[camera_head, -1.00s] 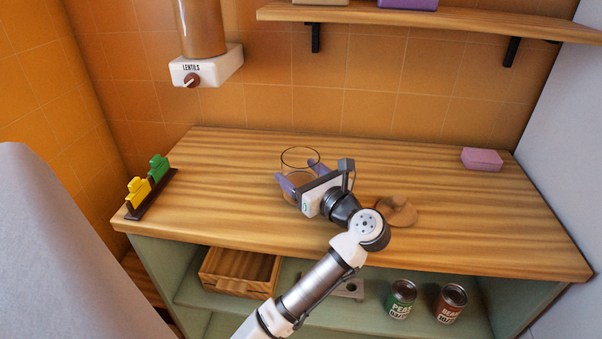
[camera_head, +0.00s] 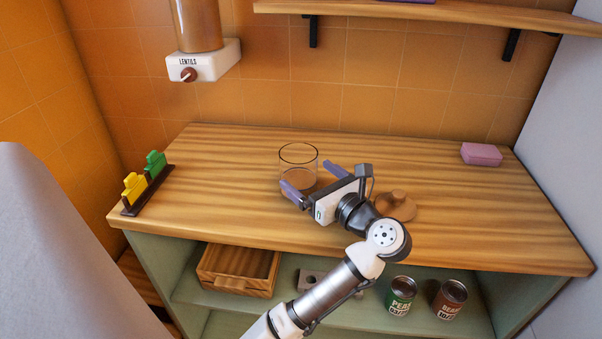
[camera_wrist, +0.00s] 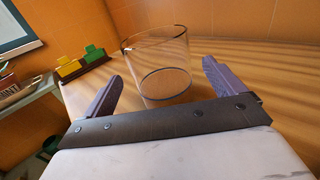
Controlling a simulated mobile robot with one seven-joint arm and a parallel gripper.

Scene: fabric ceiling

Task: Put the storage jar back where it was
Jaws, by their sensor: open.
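The storage jar (camera_head: 298,162) is a clear glass cylinder standing upright, without a lid, on the wooden counter (camera_head: 230,222). In the wrist view the jar (camera_wrist: 160,60) stands just beyond the fingertips. My gripper (camera_head: 311,177) is open and empty, its purple fingers on the near side of the jar, apart from it. In the wrist view the fingers (camera_wrist: 160,80) spread to either side of the jar's lower part. A round brown knobbed piece (camera_head: 397,205), likely a lid, lies on the counter right of my gripper, partly behind my wrist.
A lentils dispenser (camera_head: 205,60) hangs on the back wall at left. Yellow and green clips (camera_head: 146,180) stand on a dark rack at the counter's left. A pink block (camera_head: 481,154) lies at the back right. Below are a wooden crate (camera_head: 238,285) and two cans (camera_head: 401,295).

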